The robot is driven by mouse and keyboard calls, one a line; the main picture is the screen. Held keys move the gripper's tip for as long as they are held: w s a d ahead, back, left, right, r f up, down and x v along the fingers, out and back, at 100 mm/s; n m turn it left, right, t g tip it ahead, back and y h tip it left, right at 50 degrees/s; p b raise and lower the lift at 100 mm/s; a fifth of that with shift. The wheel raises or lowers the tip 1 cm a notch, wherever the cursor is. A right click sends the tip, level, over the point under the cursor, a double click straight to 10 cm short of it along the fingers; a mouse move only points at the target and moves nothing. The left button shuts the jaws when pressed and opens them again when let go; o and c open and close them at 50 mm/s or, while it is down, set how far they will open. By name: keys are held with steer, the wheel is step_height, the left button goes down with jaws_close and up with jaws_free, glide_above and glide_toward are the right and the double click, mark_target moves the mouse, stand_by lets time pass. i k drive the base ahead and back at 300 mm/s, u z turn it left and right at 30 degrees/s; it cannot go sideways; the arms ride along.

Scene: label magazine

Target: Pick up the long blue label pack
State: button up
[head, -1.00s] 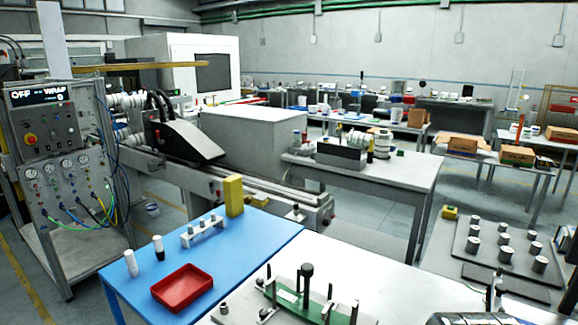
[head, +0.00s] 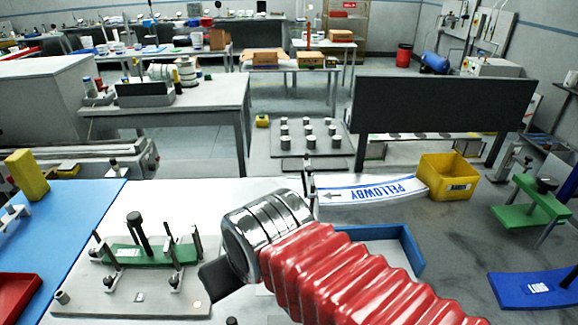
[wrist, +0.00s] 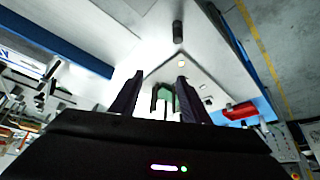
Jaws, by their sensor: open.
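My gripper (wrist: 157,96) is open in the wrist view, with its two dark fingers apart and nothing seen between them. A long curved white strip with blue lettering (head: 370,189) lies beyond my arm, right of centre. A flat blue piece with a small white label (head: 537,289) lies at the far right. I cannot tell whether either is the long blue label pack. A blue-walled tray (head: 411,250) is partly hidden behind my arm.
A fixture plate (head: 80,291) with a green block (head: 150,252) and upright posts stands on the white table left of my arm. A yellow bin (head: 447,177) and a green stand (head: 530,212) are at the right. A black panel (head: 440,105) stands behind.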

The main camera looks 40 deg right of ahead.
mark_target(406, 189)
steer(key=z, duration=1.75)
